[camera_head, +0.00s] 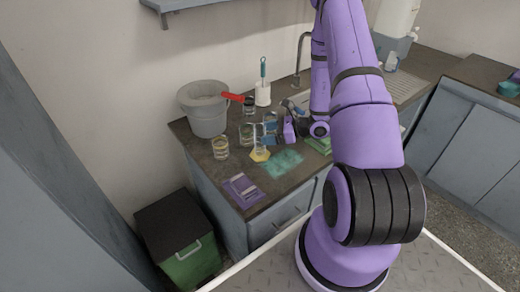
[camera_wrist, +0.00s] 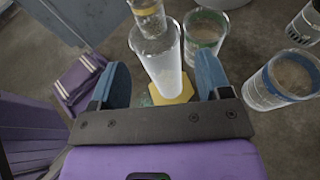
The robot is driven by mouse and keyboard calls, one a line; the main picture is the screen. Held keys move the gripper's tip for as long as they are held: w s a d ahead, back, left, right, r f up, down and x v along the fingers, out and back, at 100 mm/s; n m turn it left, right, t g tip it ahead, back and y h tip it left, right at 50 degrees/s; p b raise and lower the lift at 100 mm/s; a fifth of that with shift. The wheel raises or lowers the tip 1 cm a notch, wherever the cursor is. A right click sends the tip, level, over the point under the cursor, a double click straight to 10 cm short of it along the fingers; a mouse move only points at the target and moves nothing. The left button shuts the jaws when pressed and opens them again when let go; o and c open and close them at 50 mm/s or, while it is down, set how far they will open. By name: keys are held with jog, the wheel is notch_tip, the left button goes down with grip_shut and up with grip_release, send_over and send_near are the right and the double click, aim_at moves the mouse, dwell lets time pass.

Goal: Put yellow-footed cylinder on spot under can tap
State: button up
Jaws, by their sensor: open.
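The yellow-footed cylinder (camera_head: 260,148) stands upright on the dark counter, a clear tube on a yellow hexagonal foot. In the wrist view the cylinder (camera_wrist: 160,58) stands between the blue fingers, with its yellow foot just beyond the gripper bar. My gripper (camera_head: 272,134) is at the cylinder from the right in the head view. In the wrist view my gripper (camera_wrist: 162,85) is open, with a finger on each side and visible gaps to the tube. The can with its tap (camera_head: 396,28) seems to be the pale container at the upper right, partly cut off; the spot under it is not clear.
Several beakers stand close by, including a yellow-banded one (camera_head: 220,147), a green-banded one (camera_wrist: 205,35) and a blue-banded one (camera_wrist: 283,78). A grey bucket (camera_head: 205,108) stands behind.

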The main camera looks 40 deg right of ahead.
aim_at(256, 129)
jog(key=shift+x, duration=1.65)
jog(key=shift+d+f, duration=0.1)
grip_shut()
jog(key=shift+r, duration=0.65)
jog(key=shift+s+r, duration=0.25)
jog(key=shift+r, duration=0.35)
jog(key=shift+s+r, duration=0.3)
jog(key=shift+r, duration=0.3)
jog(key=s+r, duration=0.1)
jog(key=s, duration=1.4)
jog(key=shift+d+r, duration=0.2)
jog(key=shift+d, duration=0.15)
